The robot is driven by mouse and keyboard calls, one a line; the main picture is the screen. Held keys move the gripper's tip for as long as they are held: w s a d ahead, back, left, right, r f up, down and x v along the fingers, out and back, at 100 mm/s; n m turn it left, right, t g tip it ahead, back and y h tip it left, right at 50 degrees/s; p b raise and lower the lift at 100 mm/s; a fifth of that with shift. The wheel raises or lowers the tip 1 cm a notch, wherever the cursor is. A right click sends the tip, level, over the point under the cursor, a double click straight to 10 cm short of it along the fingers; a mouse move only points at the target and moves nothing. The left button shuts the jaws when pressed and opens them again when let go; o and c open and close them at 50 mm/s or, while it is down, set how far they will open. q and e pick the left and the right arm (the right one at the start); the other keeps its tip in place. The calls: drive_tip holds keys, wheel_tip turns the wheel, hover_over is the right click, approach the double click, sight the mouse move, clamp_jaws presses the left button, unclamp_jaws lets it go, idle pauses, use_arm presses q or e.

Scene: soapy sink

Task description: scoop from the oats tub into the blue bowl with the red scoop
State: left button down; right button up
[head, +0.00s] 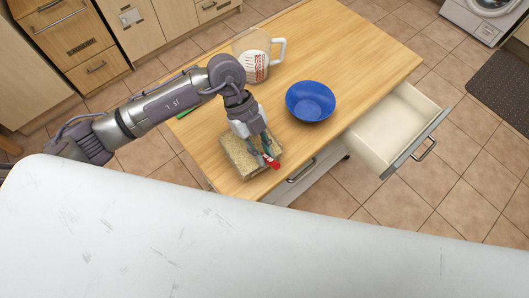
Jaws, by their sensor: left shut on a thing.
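The oats tub (239,161), a squarish container filled with tan oats, stands near the front left edge of the wooden worktop. The blue bowl (310,101) sits upright to its right and farther back, and looks empty. My left gripper (262,149) points down over the right part of the tub and is shut on the red scoop (271,161). Only a small red part of the scoop shows; the fingers hide the rest, and I cannot tell whether it touches the oats. My right gripper is out of view.
A clear measuring jug (252,57) with red markings and a white handle stands behind my left arm. A green thing (184,113) lies at the worktop's left edge. An open, empty-looking drawer (392,126) juts out at the right. The worktop (350,55) behind the bowl is clear.

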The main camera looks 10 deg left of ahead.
sight(263, 155)
use_arm(q)
wheel_tip(263, 155, up, 2)
drive_tip(key=p, duration=0.2)
drive_tip(key=shift+a+p, duration=0.15)
drive_tip(key=shift+p, duration=0.2)
drive_tip(key=shift+r+p, duration=0.7)
drive_tip(key=shift+r, duration=0.05)
wheel_tip(263, 155, up, 3)
drive_tip(key=p, duration=0.3)
drive_tip(key=y+p, duration=0.1)
drive_tip(key=s+d+t+y+p, duration=0.1)
drive_tip(key=shift+d+r+t+p, duration=0.3)
drive_tip(key=shift+r+p, duration=0.1)
drive_tip(key=shift+s+d+r+t+y+p, duration=0.15)
drive_tip(key=shift+s+d+t+y+p, duration=0.35)
drive_tip(key=shift+y, duration=0.3)
drive_tip(key=shift+w+y, duration=0.1)
drive_tip(key=shift+y, duration=0.2)
